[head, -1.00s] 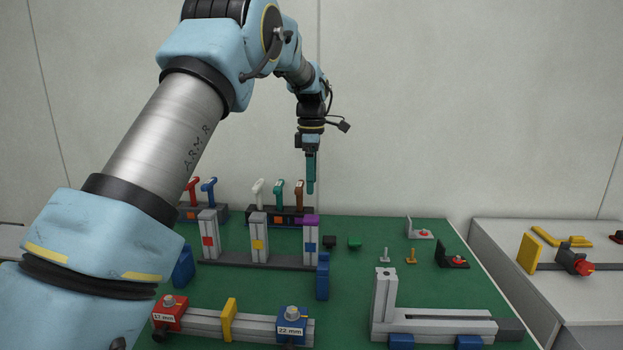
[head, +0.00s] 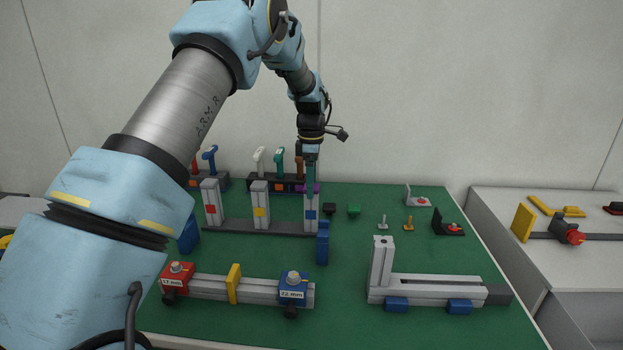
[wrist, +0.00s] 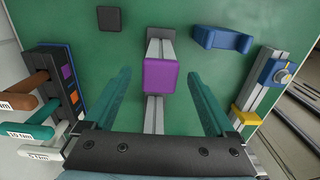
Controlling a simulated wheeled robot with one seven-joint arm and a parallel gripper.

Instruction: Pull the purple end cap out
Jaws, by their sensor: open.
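The purple end cap (head: 314,187) sits on top of the rightmost of three upright grey profiles (head: 311,212), the one with a blue square. In the head view my gripper (head: 311,186) points down at the cap and partly covers it. In the wrist view the cap (wrist: 161,76) lies between the two teal fingers of my open gripper (wrist: 158,73), with a visible gap on each side. How deep the fingertips are beside the cap is hard to tell.
Other uprights carry a red square (head: 211,209) and a yellow square (head: 260,211). A rack of coloured handles (head: 279,181) stands close behind. A blue part (head: 322,243) stands in front.

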